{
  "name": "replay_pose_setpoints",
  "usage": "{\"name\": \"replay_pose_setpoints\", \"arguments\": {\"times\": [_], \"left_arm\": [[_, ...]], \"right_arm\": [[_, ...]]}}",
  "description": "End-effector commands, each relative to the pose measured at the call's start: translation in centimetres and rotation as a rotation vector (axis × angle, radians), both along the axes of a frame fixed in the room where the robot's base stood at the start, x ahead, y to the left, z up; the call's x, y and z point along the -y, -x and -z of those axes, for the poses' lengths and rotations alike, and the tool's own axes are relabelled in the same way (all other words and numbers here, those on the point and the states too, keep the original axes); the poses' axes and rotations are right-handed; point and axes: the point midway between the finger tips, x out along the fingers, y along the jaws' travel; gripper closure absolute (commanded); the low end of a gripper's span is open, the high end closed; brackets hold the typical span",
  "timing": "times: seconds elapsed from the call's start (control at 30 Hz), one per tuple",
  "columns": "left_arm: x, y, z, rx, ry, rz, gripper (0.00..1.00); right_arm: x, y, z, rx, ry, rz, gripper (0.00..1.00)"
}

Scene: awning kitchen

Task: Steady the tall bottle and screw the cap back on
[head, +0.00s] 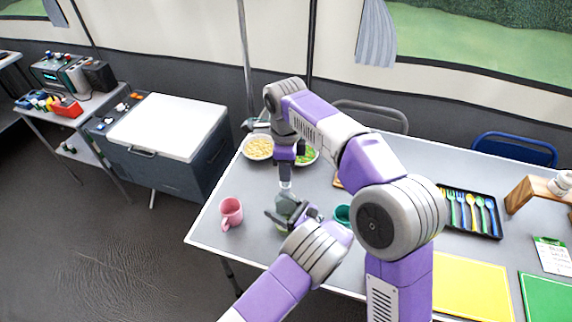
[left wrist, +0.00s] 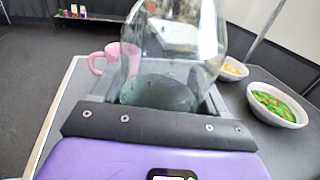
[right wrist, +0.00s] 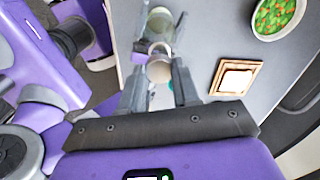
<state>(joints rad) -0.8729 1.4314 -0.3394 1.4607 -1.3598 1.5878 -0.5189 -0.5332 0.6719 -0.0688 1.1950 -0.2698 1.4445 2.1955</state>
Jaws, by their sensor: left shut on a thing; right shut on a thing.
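The tall bottle (head: 288,199), of clear greenish glass, stands near the table's left end. My left gripper (head: 291,214) is shut around its body; the glass fills the left wrist view (left wrist: 175,50) between the fingers. My right gripper (head: 285,175) points down from above, over the bottle's top. In the right wrist view it is shut on a pale round cap (right wrist: 159,70), with the bottle (right wrist: 160,25) just beyond. The cap is in line with the bottle's neck, but I cannot tell whether they touch.
A pink mug (head: 231,212) stands left of the bottle. Bowls of pale food (head: 258,147) and green-orange vegetables (right wrist: 277,14) stand behind. A slice on a wooden board (right wrist: 236,78) lies nearby. A cutlery tray (head: 470,211) and a yellow mat (head: 470,285) lie to the right.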

Motion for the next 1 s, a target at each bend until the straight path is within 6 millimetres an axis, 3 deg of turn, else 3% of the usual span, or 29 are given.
{"name": "replay_pose_setpoints", "arguments": {"times": [1.0], "left_arm": [[0.0, 0.0, 0.0, -0.001, 0.001, 0.0, 0.81]], "right_arm": [[0.0, 0.0, 1.8, -0.001, 0.001, 0.0, 0.97]]}}
